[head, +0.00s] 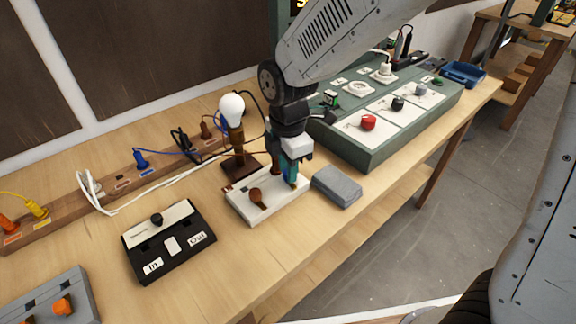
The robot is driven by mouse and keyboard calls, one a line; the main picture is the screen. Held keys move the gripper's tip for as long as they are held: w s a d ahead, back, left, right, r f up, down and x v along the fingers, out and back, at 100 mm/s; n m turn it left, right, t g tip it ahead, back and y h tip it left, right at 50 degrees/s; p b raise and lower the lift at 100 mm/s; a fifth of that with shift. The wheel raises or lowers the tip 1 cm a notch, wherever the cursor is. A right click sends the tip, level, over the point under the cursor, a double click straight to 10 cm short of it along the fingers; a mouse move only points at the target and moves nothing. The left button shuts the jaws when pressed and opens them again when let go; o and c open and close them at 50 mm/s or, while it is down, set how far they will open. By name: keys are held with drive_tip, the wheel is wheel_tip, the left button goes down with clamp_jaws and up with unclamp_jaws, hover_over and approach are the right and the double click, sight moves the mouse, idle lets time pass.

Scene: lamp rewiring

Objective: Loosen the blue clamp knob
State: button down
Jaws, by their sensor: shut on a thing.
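My gripper (290,174) points down over the right part of a white clamp block (237,213) on the wooden bench. It is shut on the blue clamp knob (289,168), of which only a teal-blue part shows between and beside the fingers. The fingers hide the rest of the knob and its seat. A brown knob (255,195) on the left part of the same block is free of the gripper. A lamp with a white bulb (232,107) on a dark wooden base stands just behind the block.
A grey block (337,186) lies close to the right of the clamp block. A black box (168,243) labelled In and Out lies front left. A green panel (381,151) with several knobs stands back right. White cables (150,192) and a wooden socket strip (59,226) run along the back.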

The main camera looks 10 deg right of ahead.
drive_tip(key=shift+w+r+n, duration=0.1)
drive_tip(key=shift+n, duration=1)
drive_tip(key=c, duration=1.5)
unclamp_jaws()
wheel_tip(320, 180, up, 8)
drive_tip(key=shift+f, duration=0.1)
